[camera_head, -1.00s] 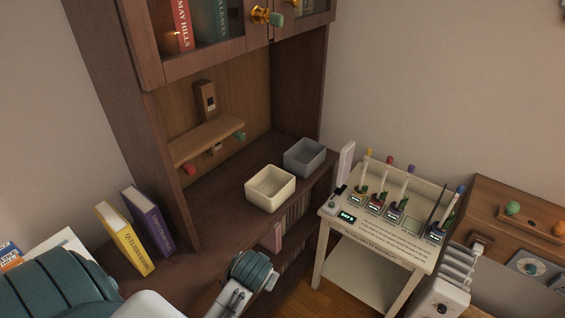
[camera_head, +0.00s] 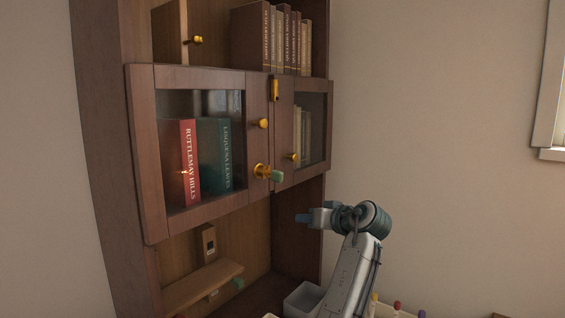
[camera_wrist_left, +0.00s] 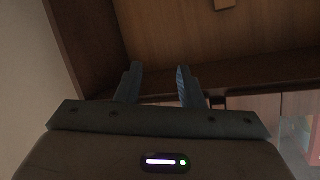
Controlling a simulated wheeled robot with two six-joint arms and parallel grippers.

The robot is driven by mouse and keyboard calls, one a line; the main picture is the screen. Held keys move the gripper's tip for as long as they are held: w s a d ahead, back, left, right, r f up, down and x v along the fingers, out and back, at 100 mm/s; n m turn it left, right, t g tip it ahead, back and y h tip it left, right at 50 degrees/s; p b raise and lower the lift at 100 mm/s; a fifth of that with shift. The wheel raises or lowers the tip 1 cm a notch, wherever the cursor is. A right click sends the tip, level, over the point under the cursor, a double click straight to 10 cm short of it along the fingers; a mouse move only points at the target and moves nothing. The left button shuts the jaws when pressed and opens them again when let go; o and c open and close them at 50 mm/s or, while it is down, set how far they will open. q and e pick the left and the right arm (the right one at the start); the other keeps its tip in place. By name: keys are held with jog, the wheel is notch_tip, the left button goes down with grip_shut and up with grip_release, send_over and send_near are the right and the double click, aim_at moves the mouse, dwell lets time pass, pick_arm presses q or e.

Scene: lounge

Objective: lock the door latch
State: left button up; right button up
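The cabinet has a left glass door (camera_head: 147,150) and a right glass door (camera_head: 325,125), which look shut or nearly shut. A brass latch (camera_head: 262,171) with a teal grip (camera_head: 277,176) sits low on the left door's inner edge and points toward the right door. My left gripper (camera_head: 303,217) is in front of the cabinet, below and to the right of the latch, apart from it. In the left wrist view its two fingers (camera_wrist_left: 158,85) are spread with nothing between them. The latch cannot be made out there. My right gripper is not in view.
Brass knobs (camera_head: 263,124) and a brass catch (camera_head: 275,90) are on the doors. Below the doors is an open niche with a small shelf (camera_head: 203,284) and a grey bin (camera_head: 302,299).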

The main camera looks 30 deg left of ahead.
pick_arm(q)
notch_tip(320, 180, up, 21)
jog(key=d+n+g+y, duration=0.2)
jog(key=n+y, duration=0.1)
jog(key=n, duration=0.1)
jog(key=n+g+y, duration=0.1)
jog(key=n+g, duration=0.1)
jog(key=n, duration=0.1)
send_near(277, 85)
jog(key=a+p, duration=0.4)
jog(key=a, duration=0.3)
jog(key=shift+w+a, duration=0.15)
jog(key=shift+a, duration=0.1)
jog(key=shift+w+a+f+p, duration=0.1)
jog(key=shift+a+p, duration=0.3)
jog(key=shift+a, duration=0.05)
grip_shut()
